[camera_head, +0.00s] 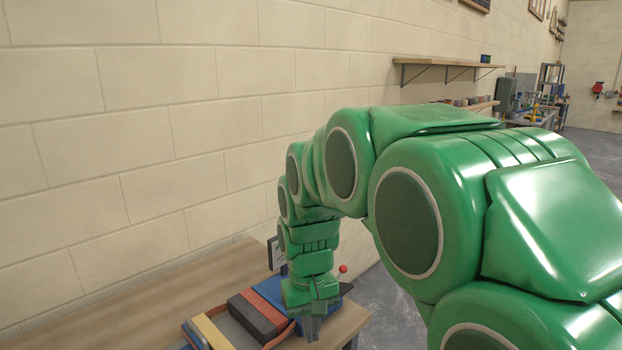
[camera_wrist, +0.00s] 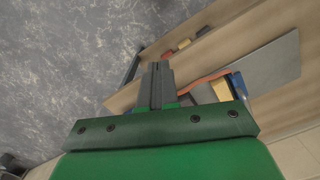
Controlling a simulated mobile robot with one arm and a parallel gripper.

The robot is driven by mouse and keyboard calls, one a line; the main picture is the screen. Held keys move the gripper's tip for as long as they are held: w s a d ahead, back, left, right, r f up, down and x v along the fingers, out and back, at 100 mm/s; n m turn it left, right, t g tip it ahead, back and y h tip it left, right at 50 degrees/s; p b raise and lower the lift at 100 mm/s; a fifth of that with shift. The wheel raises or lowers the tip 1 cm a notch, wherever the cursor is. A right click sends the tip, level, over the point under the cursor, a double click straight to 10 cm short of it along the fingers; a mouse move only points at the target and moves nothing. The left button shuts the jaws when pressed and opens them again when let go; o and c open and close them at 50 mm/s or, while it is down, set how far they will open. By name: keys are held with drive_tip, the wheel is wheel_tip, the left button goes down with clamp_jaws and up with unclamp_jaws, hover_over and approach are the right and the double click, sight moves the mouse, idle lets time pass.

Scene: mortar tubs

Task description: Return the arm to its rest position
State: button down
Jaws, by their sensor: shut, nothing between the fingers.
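My gripper (camera_head: 312,328) hangs at the end of my green arm in the head view, pointing down over the right end of a wooden bench. The arm is stretched out forward and bends down at the wrist. In the wrist view my gripper (camera_wrist: 160,68) has its two grey fingers together, with nothing between them.
The wooden bench (camera_head: 130,300) stands along a block wall (camera_head: 150,140). Coloured blocks, including a dark one (camera_head: 252,316), lie near the gripper. A wall shelf (camera_head: 450,63) is farther back. Grey floor (camera_wrist: 60,70) is open beside the bench.

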drive_tip(key=w+a+f+n, duration=0.1)
drive_tip(key=w+a+f, duration=0.2)
drive_tip(key=a, duration=0.8)
drive_tip(key=w+a+f+n, duration=0.2)
drive_tip(key=w+a+f, duration=0.2)
drive_tip(key=a+f, duration=0.3)
drive_tip(key=w+a+f+n+t, duration=0.1)
drive_tip(key=w+a+f, duration=0.3)
drive_tip(key=a, duration=1.1)
drive_tip(key=shift+a+f+n, duration=0.15)
drive_tip(key=shift+f+n, duration=0.25)
drive_tip(key=shift+f, duration=0.25)
drive_tip(key=shift+f, duration=3.1)
drive_tip(key=shift+f, duration=0.5)
drive_tip(key=shift+r, duration=0.9)
